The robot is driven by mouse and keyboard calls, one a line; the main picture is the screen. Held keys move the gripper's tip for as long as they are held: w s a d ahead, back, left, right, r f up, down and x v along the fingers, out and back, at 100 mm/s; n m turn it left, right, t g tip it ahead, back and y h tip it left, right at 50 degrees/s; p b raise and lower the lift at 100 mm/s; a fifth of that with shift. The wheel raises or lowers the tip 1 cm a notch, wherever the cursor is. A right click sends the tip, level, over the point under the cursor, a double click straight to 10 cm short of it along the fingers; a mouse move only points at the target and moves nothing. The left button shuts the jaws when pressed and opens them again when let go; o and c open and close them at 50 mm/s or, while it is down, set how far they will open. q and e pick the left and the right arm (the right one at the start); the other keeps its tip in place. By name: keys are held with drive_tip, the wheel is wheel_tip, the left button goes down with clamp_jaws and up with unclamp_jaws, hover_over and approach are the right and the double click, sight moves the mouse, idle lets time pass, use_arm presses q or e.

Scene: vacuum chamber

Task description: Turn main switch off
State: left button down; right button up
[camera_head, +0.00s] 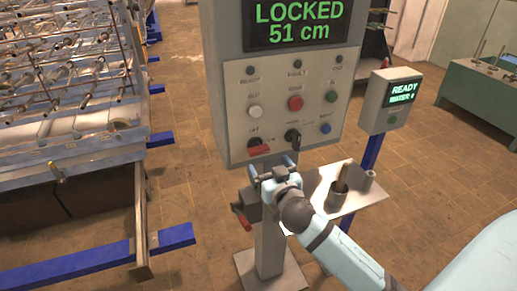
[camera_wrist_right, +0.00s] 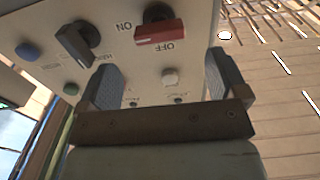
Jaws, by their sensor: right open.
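The main switch, a dark rotary knob with a red handle (camera_head: 260,149), is at the lower left of the grey control panel (camera_head: 234,120). Its red handle (camera_wrist_right: 160,33) lies roughly level in the right wrist view, with ON and OFF labels beside it. My right gripper (camera_head: 271,163) is open and empty, just below the panel's lower edge in the head view. In the right wrist view its two fingers (camera_wrist_right: 165,85) stand apart, with the red handle beyond them and no contact visible. My left gripper is not in view.
A black rotary knob (camera_head: 293,137) sits beside the red one. Several buttons (camera_head: 295,103) are above, under a display (camera_head: 298,22) reading LOCKED 51 cm. A small READY box (camera_head: 390,104) and a shelf with a cup (camera_head: 337,194) stand at the right. Racks (camera_head: 70,90) fill the left.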

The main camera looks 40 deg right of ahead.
sight(261, 153)
drive_tip(key=p+x, duration=0.1)
drive_tip(key=x, duration=0.5)
drive_tip(key=shift+w+d, duration=0.15)
drive_tip(key=shift+w, duration=0.05)
drive_tip(key=shift+w+d+f, duration=0.1)
drive_tip(key=shift+w, duration=0.6)
drive_tip(key=shift+c, duration=0.4)
drive_tip(key=c, duration=0.9)
drive_tip(key=shift+o, duration=0.2)
